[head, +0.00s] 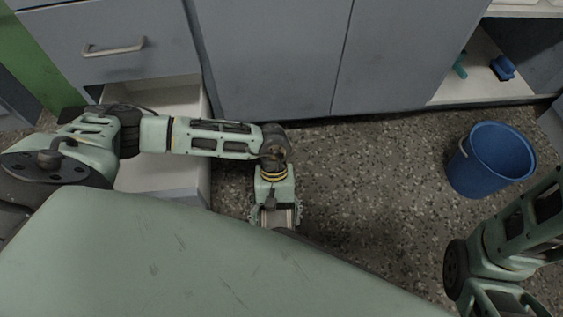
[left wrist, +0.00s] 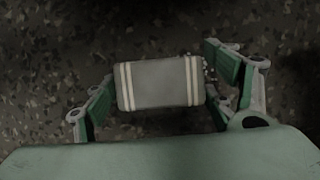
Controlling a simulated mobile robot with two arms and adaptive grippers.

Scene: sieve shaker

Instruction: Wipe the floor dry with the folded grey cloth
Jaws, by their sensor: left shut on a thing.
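The folded grey cloth (left wrist: 158,84) is a small block with pale stripes near both ends. My left gripper (left wrist: 163,88) is shut on it, one finger at each short end, with the speckled floor behind. In the head view, my left gripper (head: 275,214) points down low over the floor (head: 370,180), and the cloth (head: 284,217) shows between its fingers. I cannot tell whether the cloth touches the floor. No wet patch stands out on the dark speckled floor. My right gripper is not in view; only part of my right arm shows at lower right.
A blue bucket (head: 490,160) stands on the floor at the right. Grey cabinets (head: 270,60) line the back, with an open drawer (head: 165,170) at the left beside my left arm. A blue brush (head: 502,68) lies on an open shelf. The middle floor is clear.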

